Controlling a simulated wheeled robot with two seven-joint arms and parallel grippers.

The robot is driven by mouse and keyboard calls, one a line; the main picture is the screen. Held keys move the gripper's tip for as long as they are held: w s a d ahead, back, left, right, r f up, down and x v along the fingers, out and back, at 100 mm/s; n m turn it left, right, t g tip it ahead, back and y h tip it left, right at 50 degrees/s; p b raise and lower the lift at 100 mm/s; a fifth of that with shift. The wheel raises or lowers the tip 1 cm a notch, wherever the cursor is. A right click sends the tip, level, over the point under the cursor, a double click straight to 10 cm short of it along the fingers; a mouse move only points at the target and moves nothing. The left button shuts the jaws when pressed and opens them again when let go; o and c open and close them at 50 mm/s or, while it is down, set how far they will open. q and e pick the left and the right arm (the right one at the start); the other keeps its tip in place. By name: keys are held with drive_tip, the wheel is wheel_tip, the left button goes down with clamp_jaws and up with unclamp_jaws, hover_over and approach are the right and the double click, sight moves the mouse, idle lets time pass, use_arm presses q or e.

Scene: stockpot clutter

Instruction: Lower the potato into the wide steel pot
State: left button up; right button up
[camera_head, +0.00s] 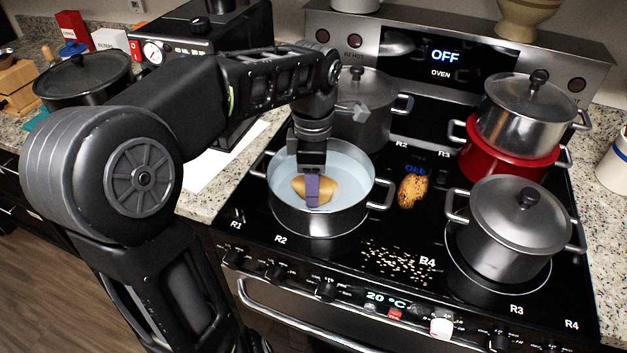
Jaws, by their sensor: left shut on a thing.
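The wide steel pot (321,222) stands open on the front left of the stove, with a pale bluish inside. My left gripper (313,190) points straight down over the pot's opening. It is shut on the tan potato (329,186), with a purple finger across the potato's near side. The potato appears within the rim's outline; I cannot tell whether it touches the pot's bottom. My right gripper is not in view.
A brown, speckled lump (413,191) lies on the stove right of the pot, with scattered pale bits (393,262) in front. A lidded grey pot (362,118) stands close behind. Another lidded pot (511,235) is at front right, and a steel pot (522,122) sits on a red pot (495,163).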

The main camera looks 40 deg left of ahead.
use_arm(q)
drive_tip(key=o, duration=1.6)
drive_tip(key=shift+r, duration=0.45)
wheel_tip(320, 180, up, 4)
wheel_tip(320, 180, up, 3)
drive_tip(key=shift+p, duration=1)
drive_tip(key=shift+s+f, duration=0.1)
